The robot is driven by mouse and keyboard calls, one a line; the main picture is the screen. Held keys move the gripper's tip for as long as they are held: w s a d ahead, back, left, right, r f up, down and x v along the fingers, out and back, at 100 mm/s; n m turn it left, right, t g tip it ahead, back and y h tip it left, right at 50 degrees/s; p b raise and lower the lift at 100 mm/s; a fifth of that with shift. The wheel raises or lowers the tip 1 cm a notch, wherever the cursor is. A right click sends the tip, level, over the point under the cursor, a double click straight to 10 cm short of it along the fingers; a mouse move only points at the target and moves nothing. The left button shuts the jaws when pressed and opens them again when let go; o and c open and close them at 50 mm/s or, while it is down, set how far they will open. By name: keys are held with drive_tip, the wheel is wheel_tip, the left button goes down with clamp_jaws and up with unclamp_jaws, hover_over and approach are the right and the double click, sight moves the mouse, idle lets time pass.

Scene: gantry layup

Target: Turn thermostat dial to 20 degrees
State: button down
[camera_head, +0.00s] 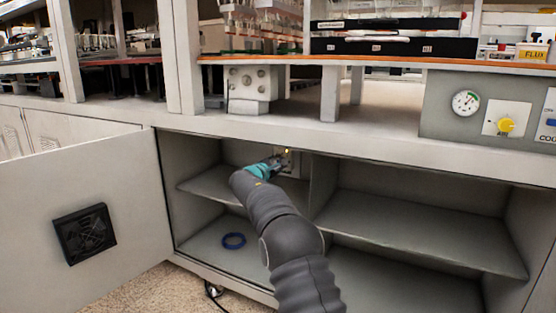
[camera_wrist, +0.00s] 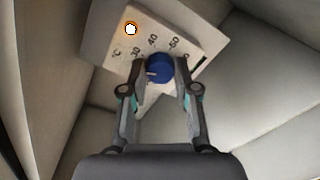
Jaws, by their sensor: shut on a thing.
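The thermostat dial (camera_wrist: 158,69) is a round blue knob with a pale pointer line on a beige thermostat plate (camera_wrist: 118,48) in the wrist view. The pointer faces the left of that picture, near the lower end of the printed scale. Marks for 30, 40 and 50 show; other marks are hidden by my fingers. My gripper (camera_wrist: 158,72) is shut on the dial, one finger on each side. In the head view, my gripper (camera_head: 278,162) reaches into the open cabinet, and the plate (camera_head: 294,164) shows partly behind it. The dial is hidden there.
The cabinet shelf (camera_head: 215,185) lies below my arm, with a blue ring (camera_head: 233,240) on the cabinet floor. An open door (camera_head: 130,200) with a black fan stands left. The right compartment (camera_head: 420,225) is empty.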

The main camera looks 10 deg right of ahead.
drive_tip(key=shift+n+p, duration=0.95)
drive_tip(key=shift+n, duration=1.15)
drive_tip(key=c, duration=0.9)
unclamp_jaws()
drive_tip(key=shift+o, duration=0.2)
drive_tip(key=shift+a, duration=0.1)
drive_tip(key=v, duration=1.1)
drive_tip(key=shift+s+a, duration=0.25)
drive_tip(key=shift+a, duration=0.1)
drive_tip(key=shift+f, duration=0.15)
